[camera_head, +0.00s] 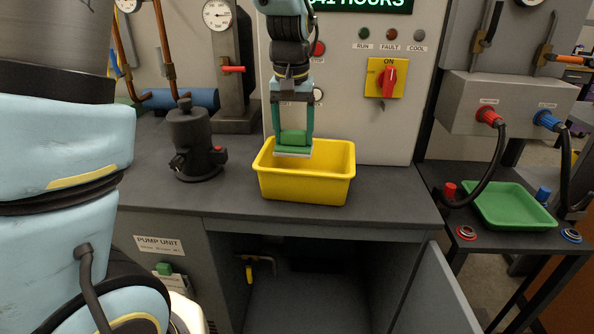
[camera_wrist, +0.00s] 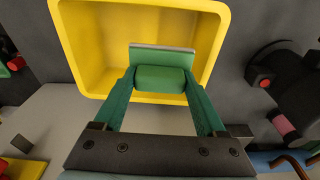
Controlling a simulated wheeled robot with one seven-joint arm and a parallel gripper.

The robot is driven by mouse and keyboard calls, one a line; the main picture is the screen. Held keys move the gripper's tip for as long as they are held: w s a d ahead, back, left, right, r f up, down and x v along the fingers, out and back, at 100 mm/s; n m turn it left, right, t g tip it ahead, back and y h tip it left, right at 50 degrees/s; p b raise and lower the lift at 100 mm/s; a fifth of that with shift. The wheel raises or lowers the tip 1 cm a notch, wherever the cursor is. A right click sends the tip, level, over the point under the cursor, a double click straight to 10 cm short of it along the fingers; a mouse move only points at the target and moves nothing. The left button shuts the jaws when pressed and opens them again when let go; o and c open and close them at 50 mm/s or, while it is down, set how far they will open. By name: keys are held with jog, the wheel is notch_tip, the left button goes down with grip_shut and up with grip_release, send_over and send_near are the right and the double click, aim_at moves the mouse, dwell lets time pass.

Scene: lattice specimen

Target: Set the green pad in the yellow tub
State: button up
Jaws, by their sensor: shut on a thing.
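The yellow tub (camera_head: 305,187) stands on the grey counter, in front of the control panel. My gripper (camera_head: 292,138) points down over the tub's left and back part. It is shut on the green pad (camera_head: 293,140), which has a pale grey plate along its lower face. In the wrist view, the green pad (camera_wrist: 162,79) sits between the two green fingers of my gripper (camera_wrist: 160,85), over the open inside of the yellow tub (camera_wrist: 85,40). The pad's lower edge appears at about the level of the tub's rim or just inside it; contact with the tub cannot be told.
A dark pump-like canister (camera_head: 193,145) stands left of the tub. The panel (camera_head: 340,120) with a red knob on a yellow plate (camera_head: 386,78) rises behind. A green tray (camera_head: 511,206) lies on a side table at right. A cabinet door (camera_head: 440,295) hangs open below.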

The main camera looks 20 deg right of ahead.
aim_at(293, 139)
notch_tip(293, 139, down, 9)
jog(key=shift+r+p, duration=0.2)
jog(key=shift+p, duration=0.4)
jog(key=shift+f, duration=0.15)
jog(key=o, duration=1.3)
jog(key=shift+c, duration=0.2)
jog(key=r, duration=0.4)
jog(key=s+r+b, duration=0.1)
jog(key=r, duration=0.7)
jog(key=shift+s+a+r, duration=0.15)
jog(key=shift+a, duration=0.25)
jog(key=s+a+f+n, duration=0.1)
jog(key=a+f, duration=0.2)
jog(key=a, duration=0.6)
jog(key=s+a+f+n, duration=0.2)
jog(key=a+f, duration=0.1)
jog(key=a, duration=0.6)
jog(key=s+a+f+n, duration=0.1)
jog(key=a+f, duration=0.2)
jog(key=a, duration=0.6)
jog(key=shift+s+n, duration=0.3)
jog(key=shift+f, duration=0.1)
